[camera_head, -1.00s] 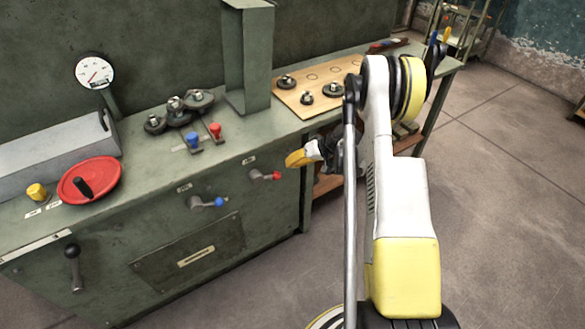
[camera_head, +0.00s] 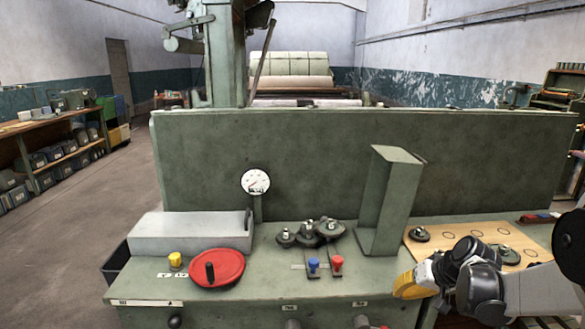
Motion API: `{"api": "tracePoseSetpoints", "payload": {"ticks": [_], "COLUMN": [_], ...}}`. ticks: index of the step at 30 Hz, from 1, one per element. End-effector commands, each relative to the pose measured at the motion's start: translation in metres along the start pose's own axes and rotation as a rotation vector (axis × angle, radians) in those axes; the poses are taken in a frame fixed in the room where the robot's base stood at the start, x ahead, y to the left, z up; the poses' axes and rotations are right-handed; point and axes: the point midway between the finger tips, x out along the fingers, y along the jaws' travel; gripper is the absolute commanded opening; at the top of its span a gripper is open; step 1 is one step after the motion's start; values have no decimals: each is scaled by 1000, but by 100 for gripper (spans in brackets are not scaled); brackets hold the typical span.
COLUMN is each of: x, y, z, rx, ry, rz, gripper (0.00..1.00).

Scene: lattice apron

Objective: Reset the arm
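My arm (camera_head: 540,292) reaches in from the right edge of the head view, low in the picture. Its far end, with dark joints and a yellow part (camera_head: 412,282), is bent in front of the wooden board (camera_head: 488,232) on the right of the green bench. The fingers of my gripper do not show clearly, so I cannot tell whether they are open or shut. No held object can be made out. The arm hides part of the board and the bench's front right.
The bench carries a red handwheel (camera_head: 217,267), yellow knob (camera_head: 175,260), gauge (camera_head: 255,182), several gears (camera_head: 308,232), blue (camera_head: 313,263) and red (camera_head: 337,263) levers, and a green post (camera_head: 387,203). A tall green panel (camera_head: 300,150) stands behind. Open floor (camera_head: 90,230) lies left.

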Motion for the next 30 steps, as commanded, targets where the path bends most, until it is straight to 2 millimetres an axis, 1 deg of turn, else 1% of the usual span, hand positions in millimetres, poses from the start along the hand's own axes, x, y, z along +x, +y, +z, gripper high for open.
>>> {"api": "tracePoseSetpoints", "payload": {"ticks": [1, 3, 5, 6, 8, 9, 11, 12, 16, 18, 21, 25, 30], "x": [-18, -41, -60, -73, -90, -101, -117, -126, -152, -162, -171, -176, -178], "y": [-20, -42, -59, -70, -84, -93, -104, -110, -125, -128, -130, -130, -129], "z": [7, 18, 30, 38, 53, 64, 80, 93, 132, 153, 175, 193, 199], "rx": [-14, -29, -43, -53, -69, -80, -97, -110, -152, -173, -199, -220, -228], "ry": [-3, -3, -2, 2, 7, 12, 21, 27, 55, 70, 92, 111, 120], "rz": [21, 55, 84, 103, 130, 148, 173, 189, 237, 258, 281, 298, 306], "gripper": [0, 0, 0, 0, 0, 0, 0, 0, 0, 0, 0, 0, 0]}}
